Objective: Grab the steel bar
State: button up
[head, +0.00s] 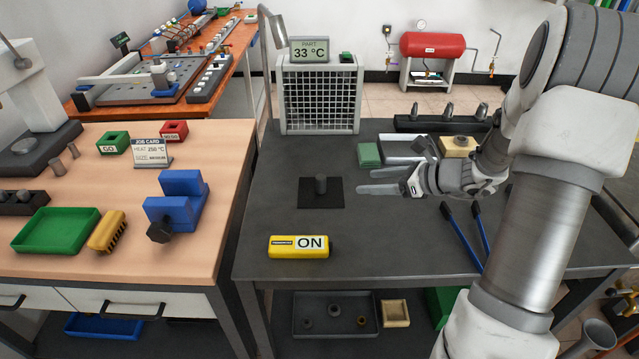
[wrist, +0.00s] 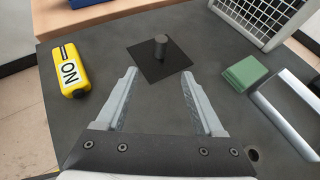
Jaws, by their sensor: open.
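A short dark grey upright cylinder (head: 321,185), which looks like the steel bar, stands on a black square pad (head: 306,200) on the dark bench. In the wrist view the cylinder (wrist: 160,46) is ahead of the gap between my fingertips. My gripper (head: 361,181) is open and empty, just right of the cylinder in the head view. Its two fingers (wrist: 159,73) point toward the cylinder and do not surround it. Nothing hides the cylinder.
A yellow ON control box (head: 298,247) lies in front of the pad. A wire-mesh unit (head: 319,98) stands at the back. Blue-handled tongs (head: 467,237) lie at the right.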

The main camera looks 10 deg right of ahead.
aim_at(325, 182)
jog(key=b+x, duration=0.1)
jog(key=x, duration=0.9)
jog(key=shift+a, duration=0.15)
jog(key=shift+w+b+x, duration=0.2)
jog(key=shift+b+x, duration=0.25)
jog(key=shift+x, duration=2.7)
jog(key=shift+r, duration=0.2)
grip_shut()
